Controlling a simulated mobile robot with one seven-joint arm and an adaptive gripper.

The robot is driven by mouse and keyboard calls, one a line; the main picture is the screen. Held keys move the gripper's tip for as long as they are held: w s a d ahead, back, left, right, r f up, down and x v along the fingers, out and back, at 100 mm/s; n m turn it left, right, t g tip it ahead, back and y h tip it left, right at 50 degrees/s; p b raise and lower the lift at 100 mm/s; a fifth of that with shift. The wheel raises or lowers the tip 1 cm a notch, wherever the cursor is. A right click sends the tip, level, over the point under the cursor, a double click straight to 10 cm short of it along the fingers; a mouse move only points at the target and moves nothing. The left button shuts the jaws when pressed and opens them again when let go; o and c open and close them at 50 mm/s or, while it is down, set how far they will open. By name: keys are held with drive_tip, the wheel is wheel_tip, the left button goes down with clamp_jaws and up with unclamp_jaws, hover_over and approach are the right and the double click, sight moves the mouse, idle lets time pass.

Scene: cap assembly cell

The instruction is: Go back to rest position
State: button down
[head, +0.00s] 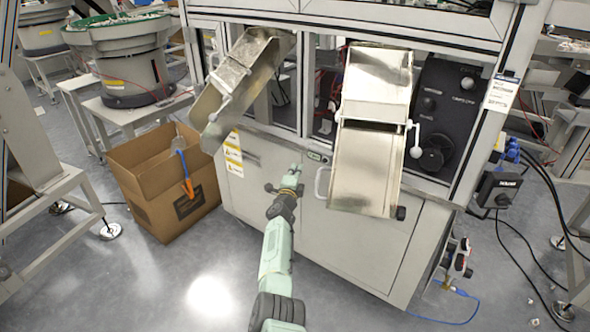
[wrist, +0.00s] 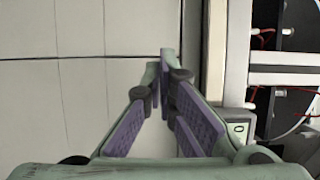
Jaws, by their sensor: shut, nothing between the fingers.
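My gripper (wrist: 162,65) is shut and empty, its purple-padded fingers meeting at the tips in the wrist view. In the head view my gripper (head: 294,170) is at the end of my green arm, in front of the grey cabinet (head: 255,190), between the two metal chutes. The left chute (head: 235,85) is tilted and the right chute (head: 365,165) slopes down toward me. In the wrist view the pale cabinet front fills the left and middle. I cannot tell whether my gripper touches the cabinet.
An open cardboard box (head: 165,185) with an orange-handled tool (head: 186,180) stands left of the cabinet. A bowl feeder (head: 130,60) is at the back left. Cables and a black switch box (head: 497,190) are at the right. The floor in front is clear.

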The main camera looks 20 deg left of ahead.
drive_tip(key=s+a, duration=0.5)
drive_tip(key=a, duration=0.3)
drive_tip(key=shift+a+f+b, duration=0.15)
drive_tip(key=shift+a+b, duration=0.15)
drive_tip(key=shift+a, duration=0.05)
